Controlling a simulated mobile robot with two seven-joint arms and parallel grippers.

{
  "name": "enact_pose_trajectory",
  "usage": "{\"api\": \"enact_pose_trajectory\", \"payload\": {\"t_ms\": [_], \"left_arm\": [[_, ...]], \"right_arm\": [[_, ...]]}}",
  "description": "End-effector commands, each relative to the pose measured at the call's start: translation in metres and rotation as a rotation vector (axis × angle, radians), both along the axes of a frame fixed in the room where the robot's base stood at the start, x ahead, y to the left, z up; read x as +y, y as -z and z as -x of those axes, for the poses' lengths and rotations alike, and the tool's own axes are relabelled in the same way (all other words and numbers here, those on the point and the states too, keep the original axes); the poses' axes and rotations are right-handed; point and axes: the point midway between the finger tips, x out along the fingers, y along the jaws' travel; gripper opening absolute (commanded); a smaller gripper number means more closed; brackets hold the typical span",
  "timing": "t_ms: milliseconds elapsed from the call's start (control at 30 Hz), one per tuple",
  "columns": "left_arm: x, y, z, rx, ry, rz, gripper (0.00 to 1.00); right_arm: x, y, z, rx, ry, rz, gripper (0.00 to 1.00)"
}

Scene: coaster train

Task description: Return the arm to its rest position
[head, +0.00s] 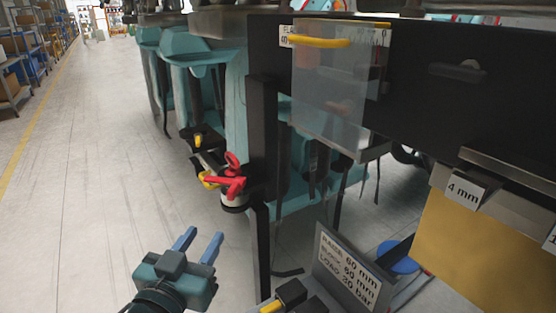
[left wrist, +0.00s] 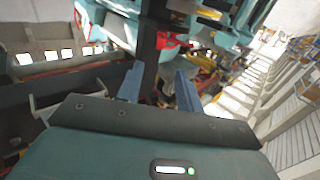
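My left gripper (head: 197,247) is at the lower left of the head view, over the bare floor. Its two blue fingers are apart with nothing between them. In the left wrist view the fingers of the left gripper (left wrist: 158,88) also stand apart, with the coaster train out of focus beyond them. The teal coaster train (head: 235,100) stands to the right of the gripper, apart from it. My right gripper does not show in either view.
A red-handled device (head: 230,182) sits beside a black post (head: 262,150). A clear panel with a yellow handle (head: 320,42) hangs on the dark frame. A sign (head: 348,270) and a 4 mm label (head: 465,188) are at right. Floor (head: 90,180) at left is free.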

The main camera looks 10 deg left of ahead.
Motion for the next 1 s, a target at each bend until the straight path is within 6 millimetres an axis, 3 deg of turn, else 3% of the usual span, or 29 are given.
{"api": "enact_pose_trajectory", "payload": {"t_ms": [67, 133, 267, 400, 533, 700, 1000], "left_arm": [[-0.002, 0.016, 0.0, 0.035, 0.009, -0.005, 0.36], [-0.007, 0.044, 0.001, 0.097, 0.027, -0.016, 0.36], [-0.023, 0.124, 0.014, 0.267, 0.086, -0.039, 0.36], [-0.04, 0.21, 0.048, 0.446, 0.155, -0.054, 0.36], [-0.053, 0.265, 0.082, 0.562, 0.203, -0.056, 0.36], [-0.06, 0.296, 0.107, 0.629, 0.23, -0.056, 0.36], [-0.061, 0.298, 0.109, 0.634, 0.233, -0.057, 0.36]], "right_arm": [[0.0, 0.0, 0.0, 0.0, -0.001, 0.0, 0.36], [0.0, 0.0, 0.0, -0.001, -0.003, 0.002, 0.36], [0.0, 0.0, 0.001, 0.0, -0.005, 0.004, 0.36], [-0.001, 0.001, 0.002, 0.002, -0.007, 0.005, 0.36], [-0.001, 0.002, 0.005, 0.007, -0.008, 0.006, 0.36], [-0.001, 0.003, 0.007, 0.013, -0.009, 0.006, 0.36], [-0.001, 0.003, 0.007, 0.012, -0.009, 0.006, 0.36]]}}
